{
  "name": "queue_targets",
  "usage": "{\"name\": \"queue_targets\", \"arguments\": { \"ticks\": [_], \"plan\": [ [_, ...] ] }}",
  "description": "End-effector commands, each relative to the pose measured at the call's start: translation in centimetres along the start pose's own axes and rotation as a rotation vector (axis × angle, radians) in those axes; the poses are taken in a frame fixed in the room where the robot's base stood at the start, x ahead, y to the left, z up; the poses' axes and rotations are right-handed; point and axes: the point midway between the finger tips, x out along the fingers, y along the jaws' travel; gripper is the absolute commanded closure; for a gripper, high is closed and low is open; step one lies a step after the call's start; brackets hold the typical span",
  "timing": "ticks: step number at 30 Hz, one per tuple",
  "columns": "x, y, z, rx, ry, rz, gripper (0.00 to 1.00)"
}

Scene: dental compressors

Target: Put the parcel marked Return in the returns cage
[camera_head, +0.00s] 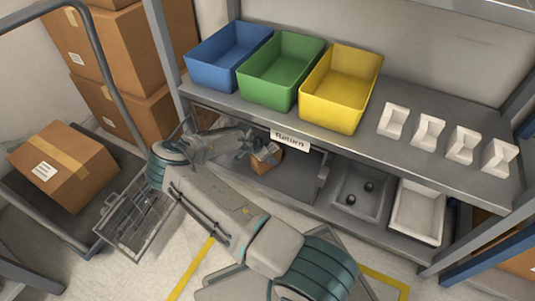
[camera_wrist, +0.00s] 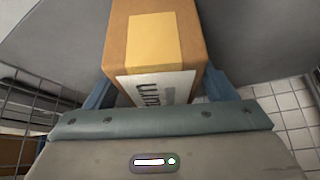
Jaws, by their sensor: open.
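The parcel (camera_wrist: 153,80) is a small brown box with a tan tape strip and a white label, whose visible letters read "turn". In the head view the parcel (camera_head: 267,161) is on the lower shelf, partly hidden by my gripper (camera_head: 260,153). My gripper is open, and its blue fingers lie on either side of the parcel in the wrist view; I cannot tell whether they touch it. A grey wire basket (camera_head: 137,222), perhaps the returns cage, stands left of my arm.
Blue (camera_head: 228,54), green (camera_head: 281,70) and yellow (camera_head: 340,88) bins and several white holders stand on the upper shelf (camera_head: 370,140). It overhangs the lower shelf, which holds trays (camera_head: 418,211). A trolley (camera_head: 22,190) with a large carton (camera_head: 63,166) is at left.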

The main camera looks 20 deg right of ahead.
Motion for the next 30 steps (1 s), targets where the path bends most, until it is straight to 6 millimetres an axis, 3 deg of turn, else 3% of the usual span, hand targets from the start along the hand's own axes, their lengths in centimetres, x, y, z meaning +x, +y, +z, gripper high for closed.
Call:
{"name": "queue_targets", "arguments": {
  "ticks": [9,15,30],
  "plan": [
    [-4.1,0.0,6.8,-0.007,-0.002,-0.001,0.22],
    [-5.4,0.0,9.4,-0.004,-0.001,0.000,0.22],
    [-6.0,0.0,10.2,-0.002,-0.003,0.001,0.22]
  ]
}}
